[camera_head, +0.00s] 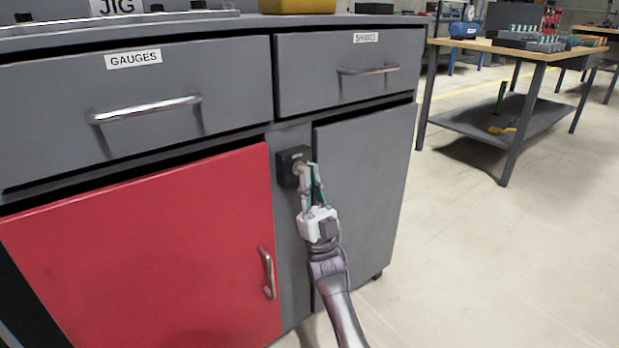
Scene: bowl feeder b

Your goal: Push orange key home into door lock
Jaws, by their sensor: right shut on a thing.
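The black door lock (291,166) is a small box on the grey post between the red door (150,255) and the grey door (362,190). My right gripper (307,180) is right in front of the lock, its fingertips at or very near the lock's face. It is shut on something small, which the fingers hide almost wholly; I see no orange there. A teal strip shows along the fingers, and I cannot tell whether it belongs to them. How deep any key sits in the lock is hidden. My left gripper is out of view.
Two drawers, labelled GAUGES (148,103) and SHIMS (366,70), sit above the doors with bar handles. The red door's handle (267,272) stands out left of my right arm. A workbench (530,50) stands at the back right. The floor between is clear.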

